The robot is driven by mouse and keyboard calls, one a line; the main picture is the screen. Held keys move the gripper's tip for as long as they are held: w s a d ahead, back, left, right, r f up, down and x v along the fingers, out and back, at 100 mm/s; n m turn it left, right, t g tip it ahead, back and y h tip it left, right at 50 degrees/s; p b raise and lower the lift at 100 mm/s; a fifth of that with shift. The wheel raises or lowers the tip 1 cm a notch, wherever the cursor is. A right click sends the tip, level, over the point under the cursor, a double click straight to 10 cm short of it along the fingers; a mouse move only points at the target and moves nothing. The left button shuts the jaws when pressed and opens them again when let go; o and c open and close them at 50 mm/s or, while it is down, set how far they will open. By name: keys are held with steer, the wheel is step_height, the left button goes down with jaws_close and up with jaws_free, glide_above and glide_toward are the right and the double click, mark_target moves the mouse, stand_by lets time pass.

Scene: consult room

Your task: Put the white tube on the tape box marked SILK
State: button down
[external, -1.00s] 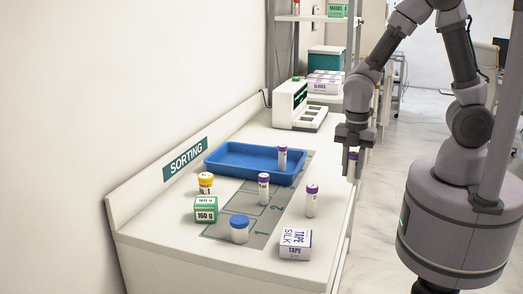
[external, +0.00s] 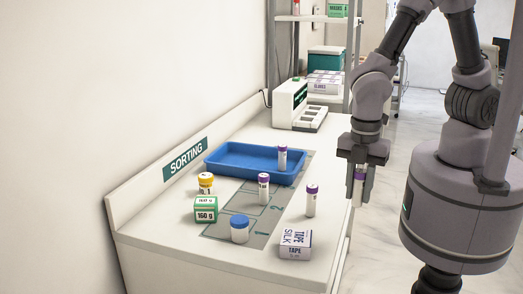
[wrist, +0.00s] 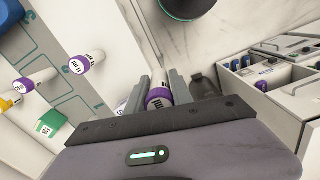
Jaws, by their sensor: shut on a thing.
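My gripper (external: 361,184) is shut on a white tube with a purple cap (external: 358,190), held upright beyond the counter's right edge. In the wrist view the held tube (wrist: 158,98) shows between the fingers. The tape box marked SILK (external: 296,245) stands at the counter's near right corner, to the left of and nearer the camera than my gripper; its top looks bare. Three similar purple-capped white tubes stand elsewhere: one in the blue tray (external: 283,157), one on the grey mat (external: 264,188), one on the counter's right side (external: 311,201).
The blue tray (external: 225,168) lies across the counter. A yellow-capped jar (external: 205,186), a green-and-white box (external: 206,211) and a blue-capped jar (external: 239,231) stand at left and front. A white device (external: 292,101) stands at the back. Open drawers (wrist: 265,75) show at right in the wrist view.

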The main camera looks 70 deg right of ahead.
steer(key=w+a, duration=0.3)
steer(key=w, duration=0.1)
steer(key=w+a+f+b, duration=0.1)
steer(key=w+a, duration=0.2)
steer(key=w, duration=0.1)
steer(key=w+a+f, duration=0.1)
steer(key=w+a, duration=0.2)
steer(key=w, duration=0.1)
steer(key=shift+w+b, duration=0.15)
steer(key=shift+b, duration=0.25)
step_height(320, 180, down, 3)
steer(key=shift+f+b, duration=0.1)
steer(key=shift+b, duration=0.6)
steer(key=shift+d, duration=0.1)
steer(key=shift+f, duration=0.15)
steer(key=c, duration=1.1)
jaws_free()
